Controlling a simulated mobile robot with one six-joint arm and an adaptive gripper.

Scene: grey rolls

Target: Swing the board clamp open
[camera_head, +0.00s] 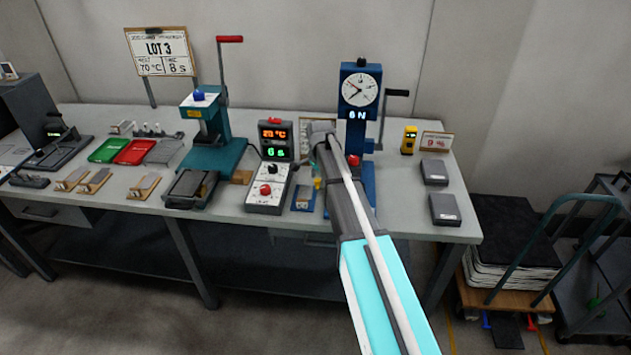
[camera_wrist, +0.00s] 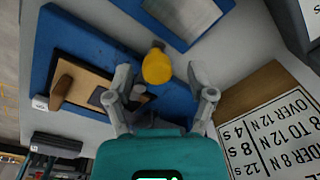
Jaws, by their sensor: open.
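My gripper (camera_wrist: 158,74) is open in the wrist view, with one finger on each side of a yellow knob (camera_wrist: 157,66). The knob looks like the board clamp's handle; contact with either finger cannot be made out. A blue base (camera_wrist: 75,40) lies below, carrying a tan board (camera_wrist: 92,72) with a brown block (camera_wrist: 61,92) on it. Part of the clamp near the knob is hidden by my gripper. In the head view the blue tester (camera_head: 361,110) with its dial reads 6 N, and my arm covers much of its lower part.
A printed card (camera_wrist: 268,130) stands close beside my gripper in the wrist view. In the head view a control box (camera_head: 268,187) stands left of my arm, with a teal press (camera_head: 214,150) farther left. Two grey boxes (camera_head: 445,208) lie at the right of the bench.

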